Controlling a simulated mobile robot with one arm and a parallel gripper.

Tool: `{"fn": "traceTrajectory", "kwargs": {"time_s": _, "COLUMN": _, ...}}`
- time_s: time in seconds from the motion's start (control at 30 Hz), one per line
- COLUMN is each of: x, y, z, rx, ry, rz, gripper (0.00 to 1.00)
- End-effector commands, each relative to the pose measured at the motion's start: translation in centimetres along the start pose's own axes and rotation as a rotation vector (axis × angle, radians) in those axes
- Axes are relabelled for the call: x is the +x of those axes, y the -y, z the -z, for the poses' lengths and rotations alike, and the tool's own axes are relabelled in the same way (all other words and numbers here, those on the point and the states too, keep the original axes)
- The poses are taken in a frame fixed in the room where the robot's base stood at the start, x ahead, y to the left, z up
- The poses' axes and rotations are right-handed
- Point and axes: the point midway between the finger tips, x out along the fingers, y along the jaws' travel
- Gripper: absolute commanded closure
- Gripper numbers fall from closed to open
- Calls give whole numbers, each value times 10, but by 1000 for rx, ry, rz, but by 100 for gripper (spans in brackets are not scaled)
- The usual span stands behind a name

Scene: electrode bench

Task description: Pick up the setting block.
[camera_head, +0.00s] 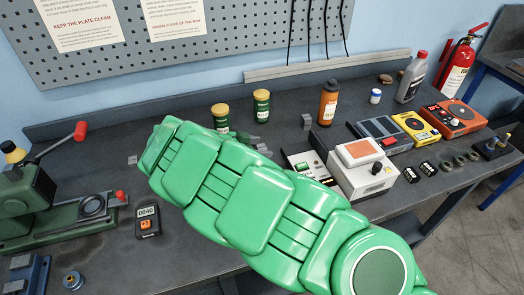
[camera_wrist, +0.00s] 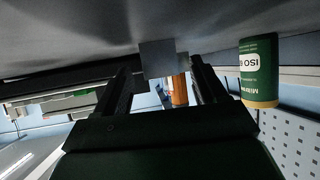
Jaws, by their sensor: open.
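A plain grey block, which looks like the setting block (camera_wrist: 155,57), stands on the bench top in the upside-down wrist view. My gripper (camera_wrist: 161,72) is open, with its two dark fingers pointing towards the block. My green arm hides most of my gripper there.
A green canister (camera_wrist: 259,75) stands close to the right finger in the wrist view. An orange bottle (camera_head: 328,102) stands behind the block. A white device with an orange plate (camera_head: 361,152) and a meter (camera_head: 380,134) stand to the right. A green press (camera_head: 40,205) is far left.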

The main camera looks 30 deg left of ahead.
Motion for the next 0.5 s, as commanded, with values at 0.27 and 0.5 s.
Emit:
{"fn": "traceTrajectory", "kwargs": {"time_s": 0.27, "x": 0, "y": 0, "z": 0, "rx": 0, "ry": 0, "rz": 0, "gripper": 55}}
{"fn": "traceTrajectory", "kwargs": {"time_s": 0.5, "x": 0, "y": 0, "z": 0, "rx": 0, "ry": 0, "rz": -1, "gripper": 92}}
